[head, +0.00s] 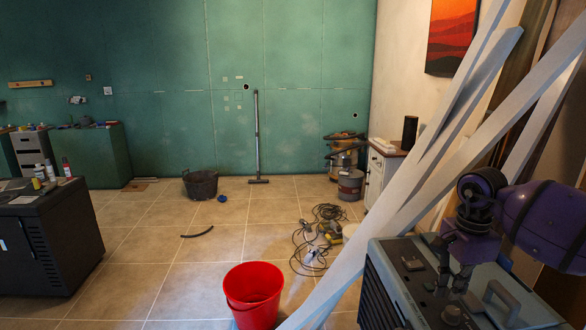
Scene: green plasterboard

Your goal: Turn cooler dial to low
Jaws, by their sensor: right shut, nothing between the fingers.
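The cooler (398,297) is a dark box with a grey-blue top panel and a slatted front, at the bottom right of the head view. A small dark knob (452,314) sits low on its top panel, and another small dark part (412,263) sits near its back left. I cannot read any dial marking or setting. My right gripper (451,283) is shut and empty, pointing down over the top panel. I cannot tell whether its fingertips touch the panel or a dial. My purple right arm comes in from the right. My left gripper is out of view.
Pale leaning planks (440,165) stand close to the cooler's left and behind it. A red bucket (254,296) is on the tiled floor to the left. Cables and a yellow tool (330,232) lie beyond. A black cabinet (48,240) stands far left; the middle floor is mostly clear.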

